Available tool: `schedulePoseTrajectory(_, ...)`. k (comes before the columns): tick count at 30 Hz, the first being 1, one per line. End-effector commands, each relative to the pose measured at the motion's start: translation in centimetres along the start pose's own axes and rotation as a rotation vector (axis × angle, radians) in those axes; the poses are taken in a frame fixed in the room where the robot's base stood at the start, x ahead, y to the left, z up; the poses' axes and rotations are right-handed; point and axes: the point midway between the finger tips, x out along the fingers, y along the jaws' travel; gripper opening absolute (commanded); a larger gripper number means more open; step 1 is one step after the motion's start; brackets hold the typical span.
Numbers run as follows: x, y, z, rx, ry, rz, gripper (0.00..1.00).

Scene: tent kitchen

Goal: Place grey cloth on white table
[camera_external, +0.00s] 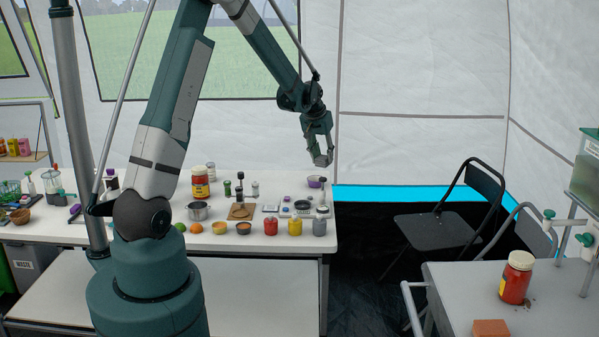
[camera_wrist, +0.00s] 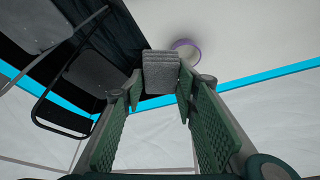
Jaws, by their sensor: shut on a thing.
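My gripper (camera_external: 318,140) is raised in the air above the back right end of the white table (camera_external: 285,243). It is shut on the grey cloth (camera_external: 322,159), a small folded bundle held at the fingertips. In the wrist view, the cloth (camera_wrist: 161,70) sits between the tips of the green finger pads of my gripper (camera_wrist: 160,92). The cloth appears clear of the table. The white table (camera_wrist: 255,35) also shows in the wrist view, beyond the cloth.
A purple-rimmed bowl (camera_external: 316,182) stands on the table below my gripper. Jars, sauce bottles, a pot (camera_external: 198,211) and a board (camera_external: 242,211) crowd the table. A black chair (camera_external: 440,228) stands right of it. A grey side table (camera_external: 455,300) holds a red jar (camera_external: 515,280).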

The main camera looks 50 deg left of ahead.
Motion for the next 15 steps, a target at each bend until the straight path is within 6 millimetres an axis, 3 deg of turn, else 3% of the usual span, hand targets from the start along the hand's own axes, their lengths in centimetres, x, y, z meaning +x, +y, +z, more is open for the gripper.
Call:
schedulePoseTrajectory(1,0.2,-1.8,-0.2,-0.02,0.0,-0.008,0.22)
schedulePoseTrajectory(15,1.1,-17.2,-0.4,-0.187,0.0,-0.077,0.22)
